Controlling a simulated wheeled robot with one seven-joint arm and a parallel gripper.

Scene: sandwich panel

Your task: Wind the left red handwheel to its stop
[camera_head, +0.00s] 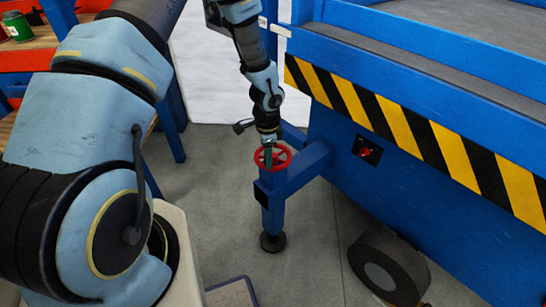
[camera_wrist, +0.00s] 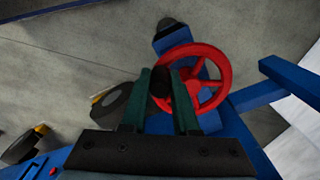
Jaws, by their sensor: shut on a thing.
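The red handwheel (camera_head: 285,157) sits on top of a blue outrigger leg (camera_head: 272,205) at the near corner of the blue platform. My gripper (camera_head: 267,157) reaches down onto the handwheel from above. In the wrist view, the red handwheel (camera_wrist: 222,75) shows its rim and spokes, and my gripper's green fingers (camera_wrist: 166,92) are shut at the left part of the wheel. A dark knob or handle (camera_wrist: 160,80) shows between the fingertips. The fingers cover part of the rim there.
The blue platform (camera_head: 330,140) with a yellow-black striped edge stands to the right of the leg. A black tyre (camera_head: 390,266) is on the floor at lower right. A workbench (camera_head: 40,38) with a green can (camera_head: 17,26) is at upper left. Grey floor lies clear left of the leg.

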